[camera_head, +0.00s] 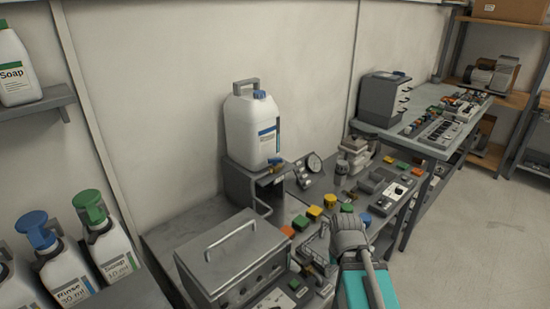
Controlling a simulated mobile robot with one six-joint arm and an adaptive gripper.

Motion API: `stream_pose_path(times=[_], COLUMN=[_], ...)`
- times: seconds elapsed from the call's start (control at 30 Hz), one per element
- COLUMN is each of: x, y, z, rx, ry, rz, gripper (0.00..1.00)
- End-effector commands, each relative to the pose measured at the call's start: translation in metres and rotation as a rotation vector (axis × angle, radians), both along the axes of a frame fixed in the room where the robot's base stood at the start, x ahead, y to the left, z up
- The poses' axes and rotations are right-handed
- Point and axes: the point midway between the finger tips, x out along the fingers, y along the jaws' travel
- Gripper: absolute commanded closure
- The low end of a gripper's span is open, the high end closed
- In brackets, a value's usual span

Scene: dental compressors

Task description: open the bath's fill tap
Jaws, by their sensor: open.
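The bath appears to be the grey metal box (232,262) at the lower middle, with its lid down and a bar handle on top. Behind it, a white jug (251,128) with a blue cap stands on a grey stand (240,180). A small tap (276,162) with a blue and brass-coloured part sits at the jug's lower right; its handle position is too small to tell. My gripper (314,250) is low over the bench, right of the bath and well below the tap. It is open and apart from the tap. My wrist partly hides the bench behind it.
Coloured blocks (314,212) and a round gauge (314,162) are right of the stand. A second bench (430,130) with a drawer unit (384,98) stands farther back. Floor at right is clear.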

Motion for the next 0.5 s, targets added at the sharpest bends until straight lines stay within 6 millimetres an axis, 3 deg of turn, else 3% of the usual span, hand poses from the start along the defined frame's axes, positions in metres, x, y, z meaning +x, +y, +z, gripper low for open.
stream_pose_path(times=[0.03,0.23,0.5], x=[0.000,0.005,0.035], y=[0.000,0.001,0.012], z=[0.000,0.005,0.038], rx=[0.000,0.001,0.011], ry=[0.000,-0.005,-0.038], rz=[0.000,0.006,0.046], gripper=[0.39,0.02,0.00])
